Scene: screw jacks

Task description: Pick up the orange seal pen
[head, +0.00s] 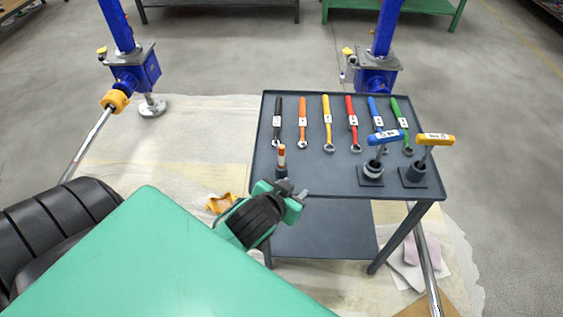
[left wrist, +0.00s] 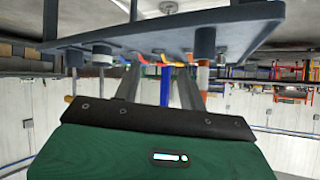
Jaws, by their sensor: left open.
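The orange seal pen (head: 281,155) has an orange top and a white band. It stands upright in a small dark holder (head: 282,172) at the left front of the grey tool table (head: 330,180). My left gripper (head: 290,194) is at the table's near left edge, just in front of the pen and apart from it. In the left wrist view, which is upside down, the left gripper (left wrist: 158,80) has its two fingers spread with nothing held between them. There the pen (left wrist: 203,76) shows beside the right-hand finger, outside the gap. My right gripper is not visible.
Several coloured wrenches (head: 327,125) lie in a row along the table's back. A blue T-handle tool (head: 384,138) and a yellow one (head: 435,139) stand in holders at the right. Blue jacks (head: 134,75) stand behind. The table's front middle is clear.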

